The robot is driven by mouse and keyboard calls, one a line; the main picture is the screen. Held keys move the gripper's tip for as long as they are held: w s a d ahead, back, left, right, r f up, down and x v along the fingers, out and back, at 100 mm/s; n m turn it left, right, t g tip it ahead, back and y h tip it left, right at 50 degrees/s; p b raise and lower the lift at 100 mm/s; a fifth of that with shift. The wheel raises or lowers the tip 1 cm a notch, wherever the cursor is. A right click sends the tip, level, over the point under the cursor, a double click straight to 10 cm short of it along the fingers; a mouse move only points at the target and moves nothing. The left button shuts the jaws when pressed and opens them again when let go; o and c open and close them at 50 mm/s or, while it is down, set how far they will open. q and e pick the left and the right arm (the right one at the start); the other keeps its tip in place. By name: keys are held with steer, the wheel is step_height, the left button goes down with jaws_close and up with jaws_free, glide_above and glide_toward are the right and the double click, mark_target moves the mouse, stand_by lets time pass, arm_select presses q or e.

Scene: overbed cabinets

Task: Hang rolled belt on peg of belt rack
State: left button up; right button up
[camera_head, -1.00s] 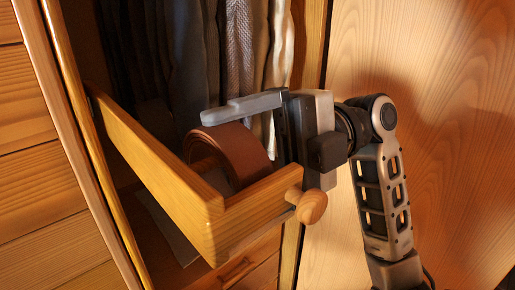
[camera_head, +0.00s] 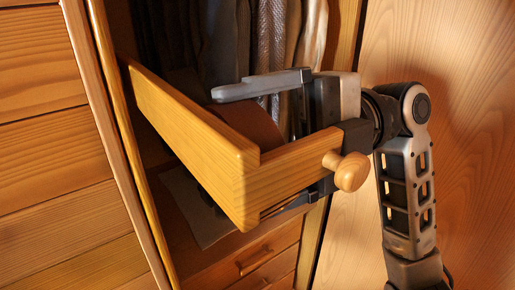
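The brown rolled belt (camera_head: 250,121) sits inside the pulled-out wooden drawer (camera_head: 270,183). Only its upper part shows; the drawer's side and front hide the rest. My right gripper (camera_head: 240,152) reaches in from the right behind the drawer front. Its long grey upper finger lies over the top of the belt. A part that looks like its lower finger shows below the drawer front. The fingers are wide apart; whether they touch the belt is unclear. My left gripper is not in view. No belt rack or peg can be made out.
Hanging clothes (camera_head: 270,45) fill the cabinet behind the drawer. The round knob (camera_head: 346,171) sticks out from the drawer front beside my gripper. Closed drawers (camera_head: 265,265) lie below, and a wooden panel (camera_head: 470,60) stands at right.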

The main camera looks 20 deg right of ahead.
steer(key=o, duration=0.8)
